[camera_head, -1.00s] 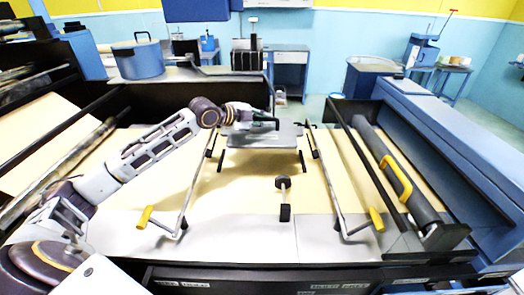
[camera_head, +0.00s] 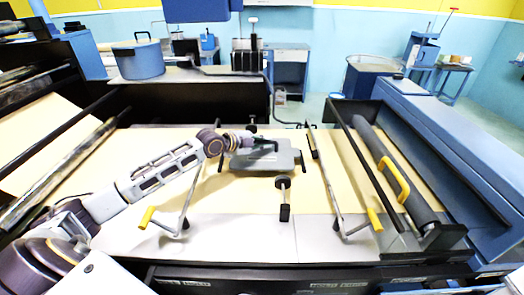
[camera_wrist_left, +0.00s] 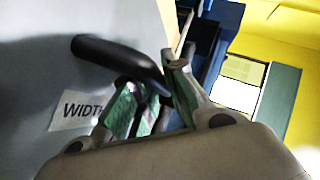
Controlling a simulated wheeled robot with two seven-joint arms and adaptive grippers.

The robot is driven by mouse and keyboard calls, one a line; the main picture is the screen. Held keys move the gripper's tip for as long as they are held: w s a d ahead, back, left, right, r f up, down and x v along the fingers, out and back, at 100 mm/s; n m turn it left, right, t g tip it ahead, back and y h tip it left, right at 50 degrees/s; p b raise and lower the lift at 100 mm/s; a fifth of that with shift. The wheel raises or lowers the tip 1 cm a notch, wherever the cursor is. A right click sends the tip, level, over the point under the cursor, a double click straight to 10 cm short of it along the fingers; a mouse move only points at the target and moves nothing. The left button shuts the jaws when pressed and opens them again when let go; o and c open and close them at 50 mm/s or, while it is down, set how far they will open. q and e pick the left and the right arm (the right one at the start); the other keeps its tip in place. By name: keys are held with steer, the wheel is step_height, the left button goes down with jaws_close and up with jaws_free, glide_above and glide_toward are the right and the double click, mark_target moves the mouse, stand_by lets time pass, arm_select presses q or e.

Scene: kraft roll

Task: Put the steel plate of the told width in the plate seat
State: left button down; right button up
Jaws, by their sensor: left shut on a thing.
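The grey steel plate (camera_head: 270,160) has a black handle on top and lies flat over the cream paper, between the two metal side rods. My left gripper (camera_head: 252,143) is shut on the black handle (camera_wrist_left: 110,52) of the plate. The wrist view shows the gripper's green-lined fingers (camera_wrist_left: 152,98) at the handle. A white label (camera_wrist_left: 80,110) on the plate reads "WIDTH"; the rest of its text is hidden. Black guide pieces of the plate seat (camera_head: 302,160) show beside the plate. I cannot tell whether the plate touches the seat. My right gripper is not in view.
Two rods with yellow grips (camera_head: 147,217) (camera_head: 375,219) flank the plate. A black post with a round knob (camera_head: 284,200) stands in front of it. A dark roller (camera_head: 395,175) lies at the right.

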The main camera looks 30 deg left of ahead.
mark_target(262, 151)
arm_select(q)
steer(key=shift+r, duration=0.15)
steer(key=shift+f+p, duration=0.3)
steer(key=shift+f, duration=1.6)
steer(key=c, duration=1.8)
jaws_free()
steer(key=shift+f, duration=0.25)
steer(key=o, duration=0.3)
steer(key=shift+o, duration=0.2)
steer(key=shift+r, duration=0.15)
